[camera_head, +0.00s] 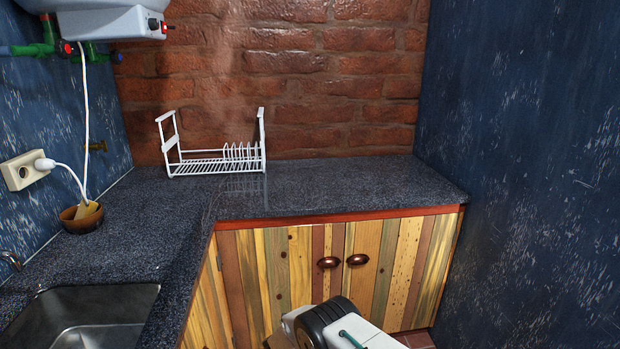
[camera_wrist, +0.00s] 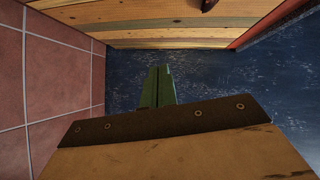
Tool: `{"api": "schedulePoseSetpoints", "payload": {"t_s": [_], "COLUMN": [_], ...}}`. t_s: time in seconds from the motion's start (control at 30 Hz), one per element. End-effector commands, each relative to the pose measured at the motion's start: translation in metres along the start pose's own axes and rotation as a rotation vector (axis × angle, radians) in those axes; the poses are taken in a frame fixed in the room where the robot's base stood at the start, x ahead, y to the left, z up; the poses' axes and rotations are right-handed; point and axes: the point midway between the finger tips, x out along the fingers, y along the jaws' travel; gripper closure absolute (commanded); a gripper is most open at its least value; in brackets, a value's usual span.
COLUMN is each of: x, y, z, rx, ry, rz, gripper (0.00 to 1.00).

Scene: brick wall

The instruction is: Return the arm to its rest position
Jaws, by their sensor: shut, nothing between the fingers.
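My gripper shows in the wrist view as two green fingers (camera_wrist: 156,88) lying side by side, closed with nothing between them. They point toward the dark blue wall, clear of the cabinet. A wooden block with a dark screwed strip fills the bottom of the wrist view and hides what lies behind it. In the head view my arm (camera_head: 335,325) is low at the bottom edge, in front of the wooden cabinet doors (camera_head: 300,270); the fingers do not show there.
A dark speckled counter (camera_head: 340,185) runs along the brick wall and left side, with a sink (camera_head: 85,318). A white dish rack (camera_head: 215,165) and a brown bowl (camera_head: 80,222) stand on it. The blue wall (camera_head: 530,170) closes the right. Tiled floor (camera_wrist: 50,80) lies left in the wrist view.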

Motion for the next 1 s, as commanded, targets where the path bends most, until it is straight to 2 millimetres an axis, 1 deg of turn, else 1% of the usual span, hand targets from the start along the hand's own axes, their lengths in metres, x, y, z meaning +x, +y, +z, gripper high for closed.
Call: {"api": "schedulePoseSetpoints", "payload": {"t_s": [0.03, 0.1, 0.23, 0.33, 0.37, 0.43, 0.5, 0.57, 0.6, 0.67, 0.7, 0.73, 0.77, 0.8, 0.87, 0.9, 0.97, 1.0], "x": [0.000, -0.002, -0.011, -0.021, -0.024, -0.035, -0.049, -0.061, -0.069, -0.083, -0.091, -0.097, -0.103, -0.111, -0.122, -0.130, -0.140, -0.147], "y": [0.011, 0.024, 0.034, 0.032, 0.028, 0.016, -0.002, -0.022, -0.037, -0.060, -0.076, -0.088, -0.101, -0.117, -0.142, -0.159, -0.183, -0.199], "z": [0.003, 0.010, 0.030, 0.047, 0.053, 0.066, 0.076, 0.080, 0.081, 0.077, 0.073, 0.068, 0.062, 0.053, 0.037, 0.024, 0.002, -0.014], "rx": [-0.039, -0.099, -0.213, -0.310, -0.342, -0.425, -0.511, -0.587, -0.637, -0.712, -0.760, -0.795, -0.830, -0.875, -0.942, -0.985, -1.048, -1.090], "ry": [-0.042, -0.110, -0.257, -0.392, -0.438, -0.557, -0.683, -0.792, -0.863, -0.967, -1.031, -1.079, -1.124, -1.182, -1.263, -1.315, -1.388, -1.434], "rz": [0.025, 0.062, 0.135, 0.193, 0.211, 0.254, 0.295, 0.326, 0.342, 0.366, 0.377, 0.386, 0.393, 0.402, 0.414, 0.420, 0.426, 0.431], "gripper": [1.00, 1.00, 1.00, 1.00, 1.00, 1.00, 1.00, 1.00, 1.00, 1.00, 1.00, 1.00, 1.00, 1.00, 1.00, 1.00, 1.00, 1.00]}}
